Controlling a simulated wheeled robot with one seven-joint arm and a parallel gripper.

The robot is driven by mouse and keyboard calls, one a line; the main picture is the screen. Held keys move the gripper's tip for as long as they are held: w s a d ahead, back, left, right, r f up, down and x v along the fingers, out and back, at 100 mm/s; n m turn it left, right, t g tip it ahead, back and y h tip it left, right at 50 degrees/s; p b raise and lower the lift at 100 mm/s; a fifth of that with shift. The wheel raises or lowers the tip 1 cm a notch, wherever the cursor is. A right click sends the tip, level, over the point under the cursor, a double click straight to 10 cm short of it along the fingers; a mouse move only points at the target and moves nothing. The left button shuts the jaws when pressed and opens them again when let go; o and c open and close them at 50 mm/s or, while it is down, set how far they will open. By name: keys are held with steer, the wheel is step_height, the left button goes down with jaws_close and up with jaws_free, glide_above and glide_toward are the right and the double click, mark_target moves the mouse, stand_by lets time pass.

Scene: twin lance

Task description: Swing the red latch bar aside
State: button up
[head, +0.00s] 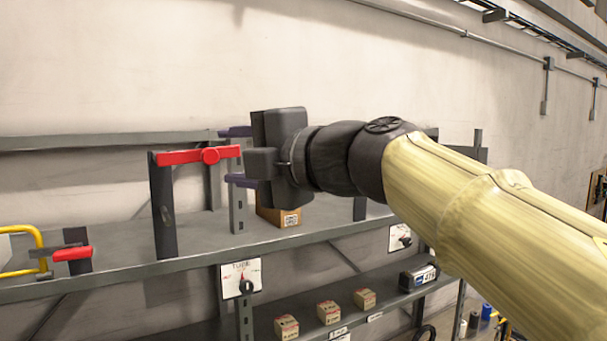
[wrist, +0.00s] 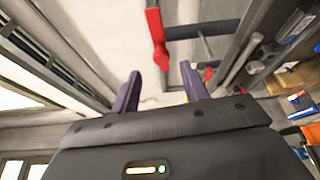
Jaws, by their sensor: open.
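The red latch bar (head: 182,157) lies roughly level between a tall dark post on the left and a shorter grey post on the right, with a round red hub near its right part. My gripper (head: 228,156) is open, its purple fingers one above the other at the bar's right end. In the wrist view the latch bar (wrist: 155,28) runs down from the top edge, and its lower end appears between the fingertips of my gripper (wrist: 160,68). I see no clear contact, and the depth between fingers and bar is hard to tell.
The bar's posts stand on a grey shelf (head: 120,268). A smaller red handle (head: 72,254) and a yellow tube (head: 38,240) are at left. A cardboard box (head: 280,216) sits behind and below my gripper. Small boxes (head: 328,312) stand on the lower shelf.

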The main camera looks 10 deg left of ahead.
steer(key=b+v, duration=0.3)
steer(key=v, duration=0.7)
steer(key=shift+d+b, duration=0.3)
steer(key=shift+b, duration=0.05)
steer(key=shift+s, duration=0.15)
steer(key=w+d+f+m+t+h+b, duration=0.35)
steer(key=w+d+f+m, duration=0.25)
steer(key=w+f+m, duration=0.5)
steer(key=w+d+f+m+t+h+b, duration=0.2)
steer(key=w+d+f+m+t+h, duration=0.5)
steer(key=f, duration=0.6)
steer(key=d+f+m+g+h+b, duration=0.1)
steer(key=d+f+m+g+h, duration=0.2)
steer(key=f, duration=0.6)
steer(key=d+f+m+g+h+b, duration=0.1)
steer(key=d+f+m+g, duration=0.25)
steer(key=f, duration=0.65)
steer(key=s+d+f+m+g+b, duration=0.1)
steer(key=s+f+m+g, duration=0.1)
steer(key=s+f, duration=0.4)
steer(key=s+d+f+m+g+b, duration=0.1)
steer(key=s+f+m+g, duration=0.2)
steer(key=s+f, duration=0.3)
steer(key=s+d+f+m+g+h, duration=0.1)
steer(key=s+f+g, duration=0.3)
steer(key=f, duration=1)
steer(key=shift+s+d+m+b, duration=0.35)
steer(key=shift+s+m, duration=0.3)
steer(key=shift+s, duration=0.4)
